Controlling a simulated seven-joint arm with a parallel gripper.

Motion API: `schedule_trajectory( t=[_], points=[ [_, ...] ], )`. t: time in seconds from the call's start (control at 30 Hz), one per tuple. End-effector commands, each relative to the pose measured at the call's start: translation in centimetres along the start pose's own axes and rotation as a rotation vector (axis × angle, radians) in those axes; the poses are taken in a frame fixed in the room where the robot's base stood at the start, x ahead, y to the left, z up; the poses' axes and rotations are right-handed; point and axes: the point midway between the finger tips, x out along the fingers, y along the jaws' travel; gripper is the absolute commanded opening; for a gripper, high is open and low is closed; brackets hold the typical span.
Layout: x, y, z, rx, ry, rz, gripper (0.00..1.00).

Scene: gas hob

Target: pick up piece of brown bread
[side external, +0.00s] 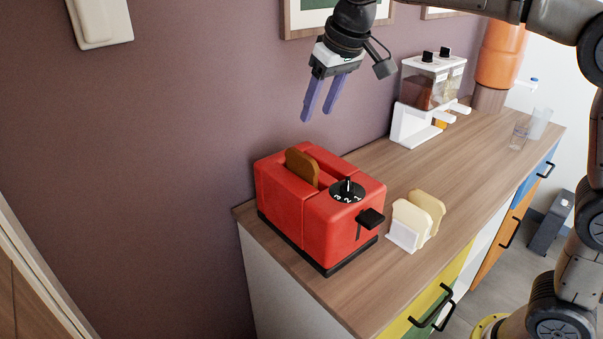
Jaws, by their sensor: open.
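A piece of brown bread (302,166) stands upright in a slot of the red toaster (318,205), with its top part sticking out. Its lower part is hidden inside the toaster. My gripper (317,117) is open and empty, with purple fingers pointing down. It hangs in the air above the toaster, apart from the bread.
Pale bread slices (425,207) stand in a white holder (403,236) right of the toaster. A white dispenser (425,95) stands by the wall farther back, and cups (540,122) stand at the far end. The wooden counter (400,172) between them is clear.

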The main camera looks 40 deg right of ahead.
Motion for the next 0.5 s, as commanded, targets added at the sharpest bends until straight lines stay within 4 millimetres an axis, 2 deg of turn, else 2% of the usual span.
schedule_trajectory(
  t=[0.3, 0.5],
  points=[
    [5.5, -0.1, 0.2, -0.001, -0.004, 0.000, 0.53],
    [7.8, -0.1, 0.1, -0.001, -0.001, 0.000, 0.53]
  ],
)
